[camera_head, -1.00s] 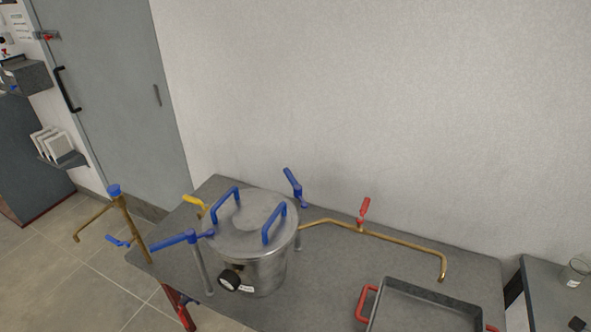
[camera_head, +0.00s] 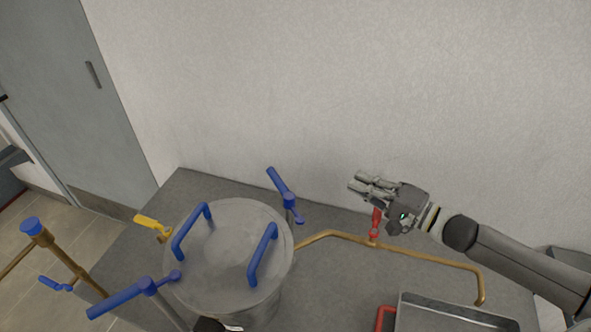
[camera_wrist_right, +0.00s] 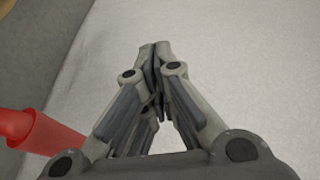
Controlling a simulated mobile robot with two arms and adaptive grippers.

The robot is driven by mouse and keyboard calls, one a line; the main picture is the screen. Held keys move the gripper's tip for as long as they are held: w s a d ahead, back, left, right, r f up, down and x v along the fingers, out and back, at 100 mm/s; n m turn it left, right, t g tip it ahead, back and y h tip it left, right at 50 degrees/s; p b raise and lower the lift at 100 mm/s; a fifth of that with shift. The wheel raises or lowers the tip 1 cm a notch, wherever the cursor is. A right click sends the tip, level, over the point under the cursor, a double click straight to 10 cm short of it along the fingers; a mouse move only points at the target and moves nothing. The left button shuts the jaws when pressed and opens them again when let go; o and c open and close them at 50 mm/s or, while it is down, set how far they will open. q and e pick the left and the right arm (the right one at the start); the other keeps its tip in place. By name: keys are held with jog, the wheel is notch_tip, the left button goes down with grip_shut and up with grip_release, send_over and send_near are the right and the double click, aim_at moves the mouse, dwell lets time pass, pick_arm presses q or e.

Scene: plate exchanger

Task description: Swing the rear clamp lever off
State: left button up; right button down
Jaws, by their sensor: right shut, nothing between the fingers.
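The rear clamp lever (camera_head: 281,187) is blue and stands on a post behind the round metal vessel (camera_head: 230,241), its long arm pointing up and left toward the wall. A front clamp lever (camera_head: 125,297), also blue, sits at the vessel's near left. Its short end reaches the lid's edge. My right gripper (camera_head: 359,182) is shut and empty. It is in the air to the right of the rear lever, apart from it, above the red valve handle. In the right wrist view the gripper's fingertips (camera_wrist_right: 155,47) meet with nothing between them. My left gripper is not in view.
A red valve handle (camera_head: 376,222) on a brass pipe (camera_head: 430,257) stands just below my right gripper. A tray (camera_head: 450,312) with a red handle is at the near right. A yellow valve handle (camera_head: 152,225) is left of the vessel. The wall is close behind.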

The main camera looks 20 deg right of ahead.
aim_at(284, 191)
jog(key=w+a+f+p, duration=0.2)
jog(key=w+a+p, duration=0.1)
jog(key=w+a, duration=0.4)
jog(key=shift+w+a+g+p, duration=0.3)
jog(key=shift+a+p, duration=0.1)
jog(key=shift+a, duration=1.45)
jog(key=shift+d, duration=0.15)
